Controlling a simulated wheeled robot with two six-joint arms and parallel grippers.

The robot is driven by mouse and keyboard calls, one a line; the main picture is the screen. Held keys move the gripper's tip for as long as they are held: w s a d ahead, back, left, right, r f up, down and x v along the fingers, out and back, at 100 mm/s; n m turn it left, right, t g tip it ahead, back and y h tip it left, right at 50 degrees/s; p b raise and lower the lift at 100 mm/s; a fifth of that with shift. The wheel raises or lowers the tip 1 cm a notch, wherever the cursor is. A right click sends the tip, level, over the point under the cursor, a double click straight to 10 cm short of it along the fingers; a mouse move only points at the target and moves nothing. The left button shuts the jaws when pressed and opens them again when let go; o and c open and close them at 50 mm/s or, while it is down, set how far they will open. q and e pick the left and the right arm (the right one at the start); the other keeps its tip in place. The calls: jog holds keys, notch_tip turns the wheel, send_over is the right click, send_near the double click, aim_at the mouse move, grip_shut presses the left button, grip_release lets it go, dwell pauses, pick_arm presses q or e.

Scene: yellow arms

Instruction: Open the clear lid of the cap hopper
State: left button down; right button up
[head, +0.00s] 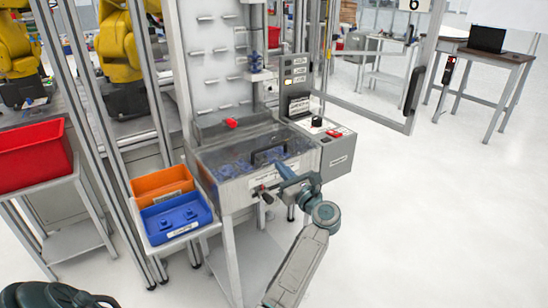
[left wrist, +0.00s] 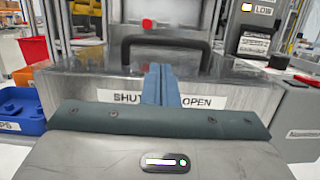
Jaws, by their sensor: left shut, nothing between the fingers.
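The cap hopper (head: 237,190) is a metal box on a stand, with blue caps dimly visible through its clear lid (head: 228,160). The lid lies flat across the top and looks closed. A black bar handle (head: 268,148) stands on it and spans the upper middle of the left wrist view (left wrist: 165,40). My left gripper (head: 280,168) is at the hopper's front edge. Its blue fingers (left wrist: 160,70) are shut together, empty, and point toward the handle; I cannot tell whether they touch anything. They partly cover the SHUT/OPEN label (left wrist: 196,103). My right gripper is not in view.
Orange (head: 162,184) and blue (head: 176,217) bins stand left of the hopper. A control box (head: 335,150) with a black knob and red button adjoins its right.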

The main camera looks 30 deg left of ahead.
aim_at(274, 158)
pick_arm(q)
jog(key=shift+p+x, duration=0.55)
jog(key=shift+x, duration=1.95)
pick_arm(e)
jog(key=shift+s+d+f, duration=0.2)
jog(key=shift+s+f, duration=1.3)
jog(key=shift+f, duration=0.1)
pick_arm(q)
jog(key=shift+r, duration=0.15)
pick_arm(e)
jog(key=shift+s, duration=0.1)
